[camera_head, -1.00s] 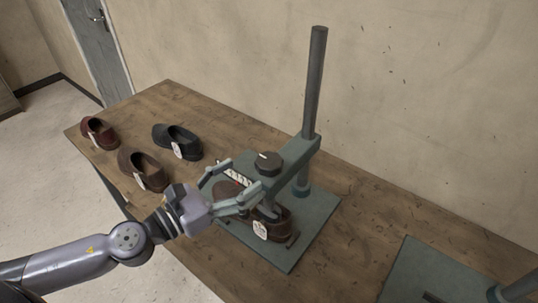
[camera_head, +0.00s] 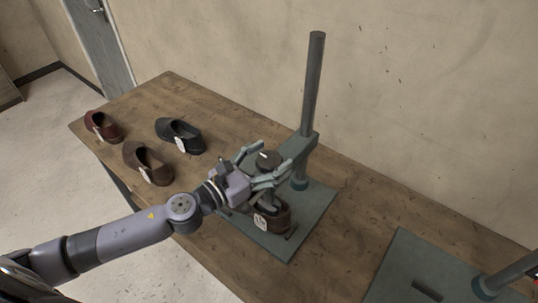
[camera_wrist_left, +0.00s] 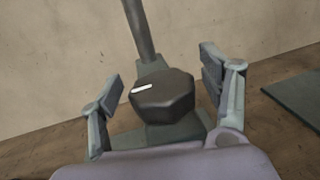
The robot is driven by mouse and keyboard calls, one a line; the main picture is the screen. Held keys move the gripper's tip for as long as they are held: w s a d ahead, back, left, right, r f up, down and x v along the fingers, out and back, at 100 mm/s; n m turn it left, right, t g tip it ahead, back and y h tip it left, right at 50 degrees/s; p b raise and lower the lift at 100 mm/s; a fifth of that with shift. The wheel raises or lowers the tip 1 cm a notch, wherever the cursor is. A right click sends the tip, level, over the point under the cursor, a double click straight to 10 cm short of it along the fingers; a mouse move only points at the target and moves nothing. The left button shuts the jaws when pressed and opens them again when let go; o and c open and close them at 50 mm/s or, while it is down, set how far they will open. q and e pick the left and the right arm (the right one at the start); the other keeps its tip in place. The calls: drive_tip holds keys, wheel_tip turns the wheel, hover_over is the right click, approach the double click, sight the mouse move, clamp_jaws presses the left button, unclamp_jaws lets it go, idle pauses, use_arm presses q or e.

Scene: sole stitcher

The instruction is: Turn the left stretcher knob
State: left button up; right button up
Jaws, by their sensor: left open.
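The left stretcher knob (camera_head: 266,160) is dark and faceted with a white mark on top. It sits on the grey-green stretcher arm (camera_head: 304,150) beside an upright post. My left gripper (camera_head: 264,164) is open, with its fingers on either side of the knob. In the left wrist view the knob (camera_wrist_left: 163,97) lies between the two spread fingers, with a gap on each side. A brown shoe (camera_head: 277,215) with a white tag is under the stretcher, partly hidden by my gripper. My right gripper is not in view.
A red-brown shoe (camera_head: 103,126), a brown shoe (camera_head: 148,163) and a black shoe (camera_head: 180,135) stand at the left of the wooden table (camera_head: 225,115). A second stretcher base (camera_head: 405,262) is at the lower right. The post (camera_head: 313,85) rises behind the knob.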

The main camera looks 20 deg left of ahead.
use_arm(q)
drive_tip(key=shift+c, duration=0.5)
drive_tip(key=c, duration=1.1)
